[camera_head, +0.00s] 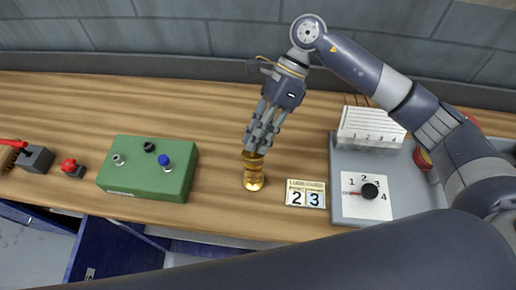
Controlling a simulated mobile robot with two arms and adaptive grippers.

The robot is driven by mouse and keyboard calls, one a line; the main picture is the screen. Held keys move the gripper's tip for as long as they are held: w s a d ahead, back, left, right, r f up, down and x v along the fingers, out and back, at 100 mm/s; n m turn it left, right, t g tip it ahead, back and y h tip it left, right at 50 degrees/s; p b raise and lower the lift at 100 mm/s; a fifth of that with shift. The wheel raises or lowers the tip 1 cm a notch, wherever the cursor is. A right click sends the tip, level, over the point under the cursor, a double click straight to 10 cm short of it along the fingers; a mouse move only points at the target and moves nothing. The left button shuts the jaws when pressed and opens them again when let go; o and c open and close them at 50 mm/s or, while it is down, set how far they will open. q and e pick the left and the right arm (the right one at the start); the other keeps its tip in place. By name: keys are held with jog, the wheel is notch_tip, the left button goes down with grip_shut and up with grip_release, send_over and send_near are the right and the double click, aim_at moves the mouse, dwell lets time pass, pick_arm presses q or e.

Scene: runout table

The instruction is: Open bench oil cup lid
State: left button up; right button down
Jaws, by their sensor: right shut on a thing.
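The bench oil cup (254,180) is a small brass-coloured cup standing upright on the wooden bench, right of the green box. My right gripper (257,149) reaches down from above and is shut on the top of the cup, where the lid sits. The fingers cover much of the lid, so I cannot tell whether it is raised. My left gripper is not in view.
A green box (130,180) with knobs stands to the left. A date block (305,194) sits right of the cup. A grey tray (345,160) with a numbered dial (370,191) lies further right. A red knob (69,164) is far left.

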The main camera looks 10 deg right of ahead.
jog(key=shift+w+d+g+y+b, duration=0.1)
jog(key=shift+w+g+y+b, duration=0.35)
jog(key=shift+g+b, duration=0.55)
jog(key=c, duration=1.5)
grip_release()
jog(key=v, duration=1.2)
jog(key=shift+s+r, duration=0.1)
jog(key=shift+r, duration=0.1)
